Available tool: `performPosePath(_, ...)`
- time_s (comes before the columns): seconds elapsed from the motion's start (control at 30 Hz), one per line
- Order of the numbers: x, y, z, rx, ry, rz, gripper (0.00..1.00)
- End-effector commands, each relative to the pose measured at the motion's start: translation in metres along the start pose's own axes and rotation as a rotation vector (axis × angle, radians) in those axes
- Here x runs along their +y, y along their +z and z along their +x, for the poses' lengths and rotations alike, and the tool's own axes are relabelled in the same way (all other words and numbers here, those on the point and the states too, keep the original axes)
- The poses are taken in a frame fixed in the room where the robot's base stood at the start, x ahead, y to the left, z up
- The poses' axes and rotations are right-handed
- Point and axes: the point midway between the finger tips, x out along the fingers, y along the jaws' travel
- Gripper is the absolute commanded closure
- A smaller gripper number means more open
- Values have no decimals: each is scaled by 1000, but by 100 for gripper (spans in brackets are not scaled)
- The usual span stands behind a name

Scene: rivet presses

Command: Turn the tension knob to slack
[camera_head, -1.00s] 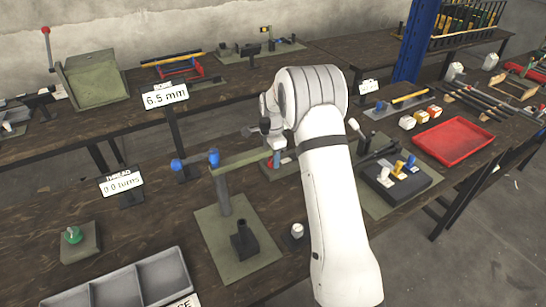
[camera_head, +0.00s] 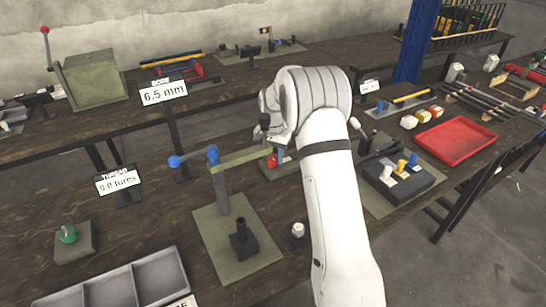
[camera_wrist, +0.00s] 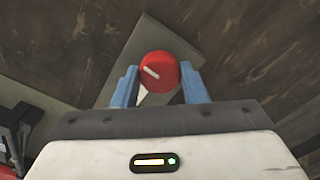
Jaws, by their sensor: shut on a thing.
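A red round knob (camera_wrist: 152,62) with a white pointer line shows in the wrist view, on a grey plate. The pointer slants toward the upper left. My gripper (camera_wrist: 158,72) has its blue fingers on either side of the knob and is shut on it. In the head view the red knob (camera_head: 271,161) shows beside my arm's wrist, partly covered. My fingers are mostly hidden there by my arm. Any marks around the knob for slack cannot be made out.
A green post with a blue-ended crank (camera_head: 220,190) stands left of the knob. Signs read 6.5 mm (camera_head: 164,92) and what looks like 0.0 turns (camera_head: 118,181). A grey tray (camera_head: 120,290), a green knob (camera_head: 68,234) and a red tray (camera_head: 455,140) are around.

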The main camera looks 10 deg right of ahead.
Motion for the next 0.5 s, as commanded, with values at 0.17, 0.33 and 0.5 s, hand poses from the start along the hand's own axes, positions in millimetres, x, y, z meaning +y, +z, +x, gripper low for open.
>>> performPosePath(0.17, -1, -2, -2, 7, -5, -73, 83)
performPosePath(0.33, -2, -2, -3, 7, -5, -111, 83)
performPosePath(0.5, -2, -2, -3, 8, -5, -125, 83)
